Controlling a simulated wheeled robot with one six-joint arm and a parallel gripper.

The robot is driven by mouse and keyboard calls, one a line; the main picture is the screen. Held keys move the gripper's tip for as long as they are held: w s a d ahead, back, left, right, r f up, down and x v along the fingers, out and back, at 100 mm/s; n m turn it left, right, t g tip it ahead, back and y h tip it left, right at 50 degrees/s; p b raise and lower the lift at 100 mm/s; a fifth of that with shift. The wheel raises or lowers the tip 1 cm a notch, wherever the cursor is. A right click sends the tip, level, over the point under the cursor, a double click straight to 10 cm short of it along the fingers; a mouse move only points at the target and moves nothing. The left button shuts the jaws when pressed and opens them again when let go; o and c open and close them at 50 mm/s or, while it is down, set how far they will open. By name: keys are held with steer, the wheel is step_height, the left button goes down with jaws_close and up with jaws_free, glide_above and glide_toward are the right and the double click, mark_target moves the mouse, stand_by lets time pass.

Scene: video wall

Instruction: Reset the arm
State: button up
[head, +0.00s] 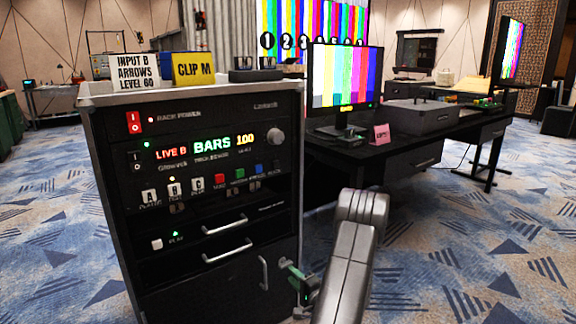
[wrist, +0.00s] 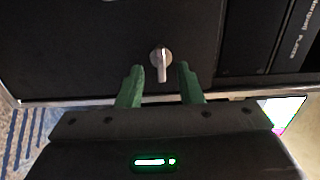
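My arm reaches in from the bottom of the head view, and my gripper (head: 294,270) is beside the lower front of the black equipment rack (head: 190,275). In the wrist view my gripper (wrist: 160,67) has two green fingers standing well apart. A small silver handle or knob (wrist: 161,60) on a dark panel shows between and beyond the fingertips. Neither finger appears closed on it. The head view shows a vertical silver door handle (head: 264,272) just left of my gripper; I cannot tell if it is the same part.
The rack carries lit text, buttons, two drawer handles (head: 226,225), and two signs (head: 194,69) on top. A black desk (head: 400,150) with a monitor (head: 344,77) stands behind my arm. Patterned carpet (head: 480,270) is open at the right. A colour-bar video wall (head: 310,20) is at the back.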

mark_target(284, 267)
steer(key=shift+m, duration=0.8)
steer(key=b+x, duration=0.1)
steer(key=x, duration=0.4)
steer(key=shift+r, duration=0.15)
steer(key=m, duration=0.5)
steer(key=shift+w+r, duration=0.1)
steer(key=shift+r, duration=0.15)
